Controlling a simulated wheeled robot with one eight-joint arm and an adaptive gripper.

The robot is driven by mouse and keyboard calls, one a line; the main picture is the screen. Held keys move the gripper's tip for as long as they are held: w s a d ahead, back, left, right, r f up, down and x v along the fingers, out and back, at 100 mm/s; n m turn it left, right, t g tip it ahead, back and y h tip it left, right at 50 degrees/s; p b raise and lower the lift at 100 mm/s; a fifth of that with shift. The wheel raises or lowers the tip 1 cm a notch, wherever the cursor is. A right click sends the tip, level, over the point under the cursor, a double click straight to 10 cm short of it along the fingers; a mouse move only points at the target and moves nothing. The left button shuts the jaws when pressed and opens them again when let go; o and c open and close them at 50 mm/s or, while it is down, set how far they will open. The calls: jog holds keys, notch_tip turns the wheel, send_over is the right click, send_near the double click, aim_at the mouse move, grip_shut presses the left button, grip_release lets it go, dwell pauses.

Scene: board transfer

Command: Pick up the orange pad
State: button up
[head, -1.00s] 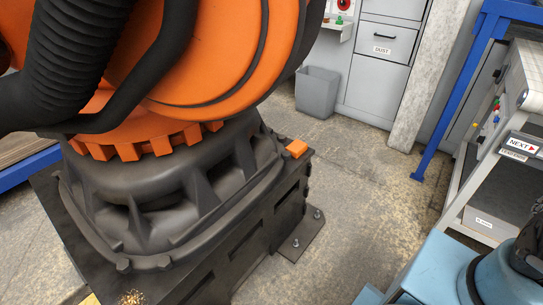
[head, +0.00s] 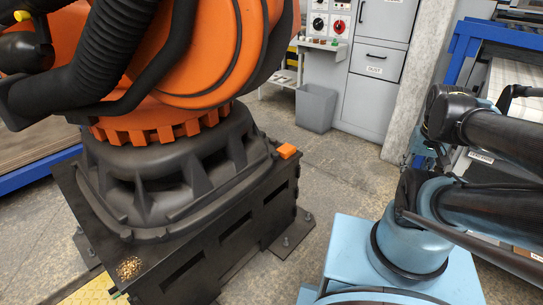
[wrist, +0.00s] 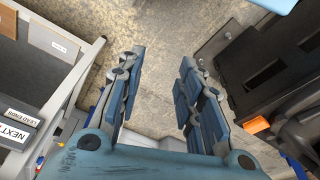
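The orange pad (head: 287,151) is a small flat block on the back right corner of the black machine base (head: 255,210) in the head view. It also shows in the wrist view (wrist: 256,124), right of my gripper and partly cut by the dark base's edge. My gripper (wrist: 162,62) is open and empty, its two blue-grey fingers spread over bare floor. The gripper is apart from the pad. I cannot make out the gripper in the head view, where my blue and black arm stands at the right.
A large orange robot arm (head: 200,45) rises from the base, left of and above the pad. A grey bin (head: 316,107) and grey cabinets (head: 374,75) stand behind. Concrete floor (head: 345,165) is clear right of the base. A labelled cart (wrist: 60,80) stands left in the wrist view.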

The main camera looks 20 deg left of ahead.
jog(key=shift+a, duration=0.25)
jog(key=shift+o, duration=0.3)
